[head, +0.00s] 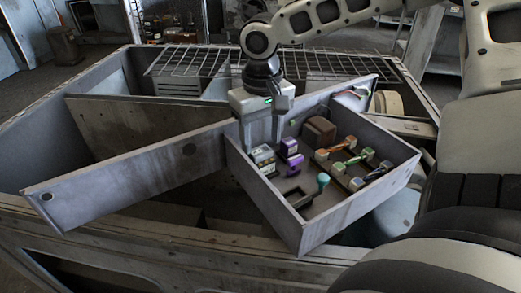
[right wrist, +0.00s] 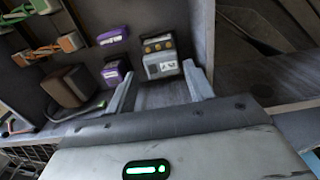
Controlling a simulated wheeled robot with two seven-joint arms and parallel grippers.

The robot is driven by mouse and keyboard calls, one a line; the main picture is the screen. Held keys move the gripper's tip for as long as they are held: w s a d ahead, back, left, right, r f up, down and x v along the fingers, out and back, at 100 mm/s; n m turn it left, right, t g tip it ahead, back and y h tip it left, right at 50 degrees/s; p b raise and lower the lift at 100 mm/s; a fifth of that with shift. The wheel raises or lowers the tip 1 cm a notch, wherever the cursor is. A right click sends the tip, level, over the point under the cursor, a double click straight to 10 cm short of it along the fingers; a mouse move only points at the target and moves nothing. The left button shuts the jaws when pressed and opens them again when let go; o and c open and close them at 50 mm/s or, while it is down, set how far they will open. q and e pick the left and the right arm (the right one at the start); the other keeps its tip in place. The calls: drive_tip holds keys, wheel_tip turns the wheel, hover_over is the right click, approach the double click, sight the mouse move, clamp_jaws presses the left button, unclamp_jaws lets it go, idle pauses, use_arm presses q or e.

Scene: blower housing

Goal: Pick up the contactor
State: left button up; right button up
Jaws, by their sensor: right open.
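The contactor, as far as I can tell, is the grey-and-white block (right wrist: 161,62) with a dark top and a row of orange terminals. In the head view it (head: 263,158) stands near the left corner of the open-topped box (head: 330,213). My right gripper (right wrist: 163,78) is open, pointing down into the box. In the right wrist view its two fingertips reach to either side of the block's near end; I cannot tell whether they touch it. In the head view the right gripper (head: 262,140) hangs just above and behind the block. My left gripper is not in view.
Close beside the block are purple modules (right wrist: 113,73). The box also holds a brown block (head: 319,130), several coloured-wire parts (head: 357,160), a teal-topped part (head: 322,181) and a dark bracket (head: 297,197). The box walls stand close around, and a long panel (head: 130,175) adjoins on the left.

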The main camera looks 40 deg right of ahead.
sight(260, 150)
wheel_tip(260, 150, down, 5)
drive_tip(key=shift+a+r, duration=0.1)
drive_tip(key=shift+r, duration=0.05)
drive_tip(key=c, duration=0.7)
drive_tip(key=shift+w+r, duration=0.1)
